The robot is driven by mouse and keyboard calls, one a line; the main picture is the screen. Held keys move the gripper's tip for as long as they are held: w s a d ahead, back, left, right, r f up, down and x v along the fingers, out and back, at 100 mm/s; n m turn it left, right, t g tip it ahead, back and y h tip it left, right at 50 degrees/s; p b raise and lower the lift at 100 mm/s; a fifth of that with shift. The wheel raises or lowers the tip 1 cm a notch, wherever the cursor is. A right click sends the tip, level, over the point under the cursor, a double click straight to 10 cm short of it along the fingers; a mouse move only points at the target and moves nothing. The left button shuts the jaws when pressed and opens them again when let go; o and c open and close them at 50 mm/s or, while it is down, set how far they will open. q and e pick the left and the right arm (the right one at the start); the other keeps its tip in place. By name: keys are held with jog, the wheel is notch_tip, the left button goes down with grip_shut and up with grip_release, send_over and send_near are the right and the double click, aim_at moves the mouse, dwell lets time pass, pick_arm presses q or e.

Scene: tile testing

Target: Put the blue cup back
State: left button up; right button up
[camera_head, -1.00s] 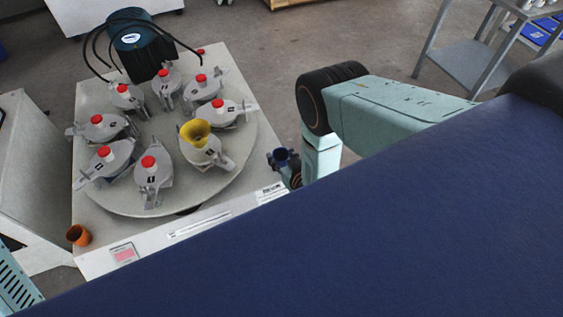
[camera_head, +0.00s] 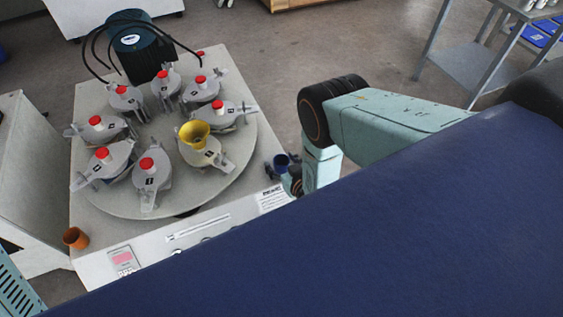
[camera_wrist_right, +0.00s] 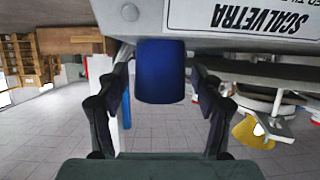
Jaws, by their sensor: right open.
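The blue cup (camera_head: 282,160) is at the right edge of the machine's white table in the camera_head view. My right gripper (camera_head: 292,174) is beside it, partly hidden by my arm. In the camera_wrist_right view, the blue cup (camera_wrist_right: 160,72) sits between the two dark fingers of my right gripper (camera_wrist_right: 160,66). The fingers are open, with a gap visible on each side of the cup. Whether the cup rests on the table is hard to tell. My left gripper is not in view.
The white table (camera_head: 95,235) carries a round plate (camera_head: 215,185) with several grey red-capped holders and a yellow funnel (camera_head: 194,133). An orange cup (camera_head: 76,238) stands at its front left corner. A dark motor (camera_head: 138,48) is at the back. A grey cart (camera_head: 462,62) stands right.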

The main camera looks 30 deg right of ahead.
jog(key=shift+r, duration=0.1)
jog(key=shift+s+r, duration=0.25)
jog(key=shift+s, duration=0.05)
jog(key=p+v, duration=0.6)
jog(key=v, duration=0.5)
jog(key=shift+s, duration=0.2)
jog(key=s+a+r+g, duration=0.1)
jog(key=s+r+g, duration=0.2)
jog(key=s, duration=0.4)
jog(key=s+r+g, duration=0.4)
jog(key=s+g, duration=0.2)
jog(key=s, duration=0.2)
jog(key=s+a+r+g, duration=0.1)
jog(key=s+r+g, duration=0.3)
jog(key=s, duration=0.4)
jog(key=shift+s+a+g, duration=0.2)
jog(key=shift+a+g, duration=0.1)
jog(key=shift+a, duration=0.05)
